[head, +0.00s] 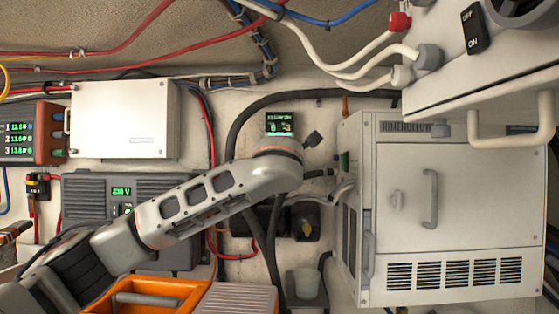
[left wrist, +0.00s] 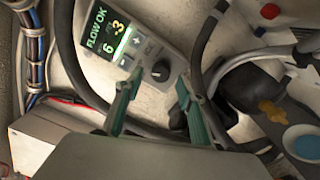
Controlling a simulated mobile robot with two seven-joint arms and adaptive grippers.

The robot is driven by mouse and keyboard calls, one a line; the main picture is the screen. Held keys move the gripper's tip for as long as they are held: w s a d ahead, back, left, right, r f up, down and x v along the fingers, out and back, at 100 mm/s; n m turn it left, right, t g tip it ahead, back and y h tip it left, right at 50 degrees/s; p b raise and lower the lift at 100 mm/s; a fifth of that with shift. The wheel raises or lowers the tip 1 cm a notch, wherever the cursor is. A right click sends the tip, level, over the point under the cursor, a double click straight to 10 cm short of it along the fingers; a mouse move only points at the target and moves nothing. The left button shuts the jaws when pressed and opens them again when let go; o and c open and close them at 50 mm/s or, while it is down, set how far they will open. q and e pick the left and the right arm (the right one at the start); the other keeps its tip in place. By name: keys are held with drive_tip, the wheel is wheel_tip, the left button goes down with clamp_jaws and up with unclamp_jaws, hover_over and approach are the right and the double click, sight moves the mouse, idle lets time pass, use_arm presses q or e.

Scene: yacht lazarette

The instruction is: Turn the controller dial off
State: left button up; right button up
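The controller (head: 286,124) is a small dark panel with a green lit screen on the back wall in the head view. In the left wrist view its screen (left wrist: 103,40) reads FLOW OK with digits below, and small buttons sit beside it. Its black round dial (left wrist: 160,71) has a pale pointer mark. My left gripper (left wrist: 160,78) is open, with its two teal fingers on either side of the dial in the picture. I cannot tell whether they touch the dial. My left wrist hides the dial and the fingers in the head view. My right gripper is not in view.
A white box (head: 122,120) and a grey unit with a lit display (head: 90,200) are on the left. A white cabinet (head: 455,200) stands close on the right. Thick dark hoses (left wrist: 205,40) run beside the controller.

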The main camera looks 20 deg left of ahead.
use_arm(q)
drive_tip(key=shift+x, duration=1.3)
drive_tip(key=c, duration=1.1)
drive_tip(key=shift+d+n, duration=0.1)
drive_tip(key=shift+n, duration=4.5)
